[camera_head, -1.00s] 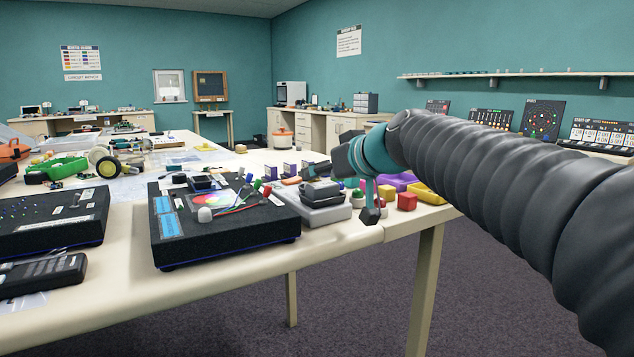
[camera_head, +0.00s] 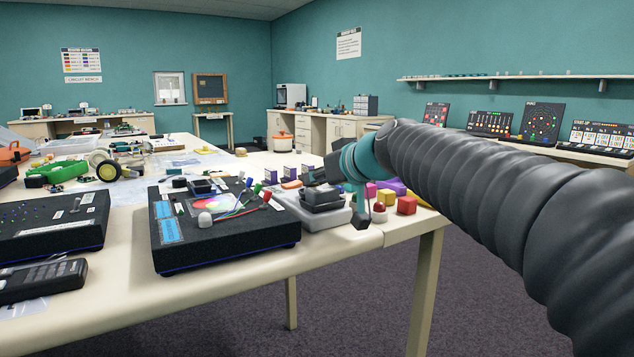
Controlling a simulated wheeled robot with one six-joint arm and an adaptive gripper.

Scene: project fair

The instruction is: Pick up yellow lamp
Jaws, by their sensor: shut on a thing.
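My gripper (camera_head: 330,172) is at the end of the dark ribbed arm, above the right end of the table, over the grey device (camera_head: 322,207). It points away from the camera, and its teal wrist hides most of the fingers. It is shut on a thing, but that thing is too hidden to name. I cannot clearly make out a yellow lamp.
A red block (camera_head: 406,205), a yellow block (camera_head: 387,197) and a purple piece (camera_head: 392,186) lie right of my wrist. A black board with a colour disc (camera_head: 213,203) and wires lies to the left. Small purple boxes (camera_head: 287,172) stand behind. The table (camera_head: 340,243) has a bare front strip.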

